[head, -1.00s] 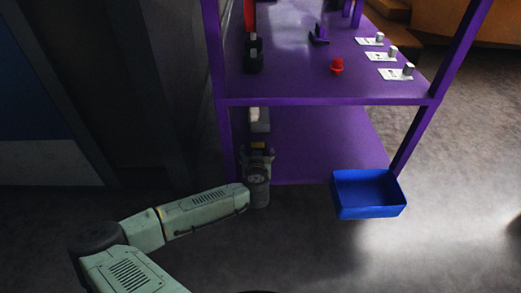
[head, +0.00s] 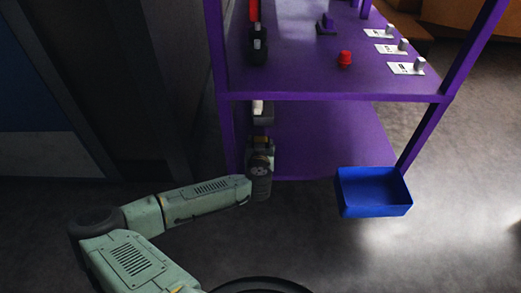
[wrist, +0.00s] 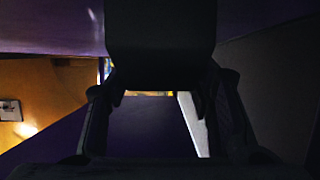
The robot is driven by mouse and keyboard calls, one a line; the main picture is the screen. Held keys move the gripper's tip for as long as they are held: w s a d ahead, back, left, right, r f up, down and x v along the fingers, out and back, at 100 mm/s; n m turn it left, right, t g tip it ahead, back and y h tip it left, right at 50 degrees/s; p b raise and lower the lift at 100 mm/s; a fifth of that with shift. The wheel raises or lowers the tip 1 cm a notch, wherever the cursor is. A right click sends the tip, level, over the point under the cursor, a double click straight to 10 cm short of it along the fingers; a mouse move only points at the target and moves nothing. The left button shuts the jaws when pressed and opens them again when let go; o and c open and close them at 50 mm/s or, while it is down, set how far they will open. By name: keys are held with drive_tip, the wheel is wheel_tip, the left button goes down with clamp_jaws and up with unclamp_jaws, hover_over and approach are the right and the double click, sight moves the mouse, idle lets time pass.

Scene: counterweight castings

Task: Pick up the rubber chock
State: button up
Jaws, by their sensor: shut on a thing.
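My gripper (head: 261,142) reaches in at the left end of the purple rack, just below the front edge of its upper shelf. It is shut on a dark block, the rubber chock (wrist: 160,40), which fills the top middle of the wrist view between the two fingers. The wrist view is very dark, so the contact and the chock's full outline are hard to make out.
The purple upper shelf (head: 300,75) is close above my gripper. It bears a red knob-like piece (head: 345,59), a black object (head: 258,45) and white cards with small metal pieces. A blue bin (head: 374,192) is at the right front. The lower shelf (head: 330,140) looks clear.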

drive_tip(key=c, duration=0.7)
drive_tip(key=shift+r, duration=0.1)
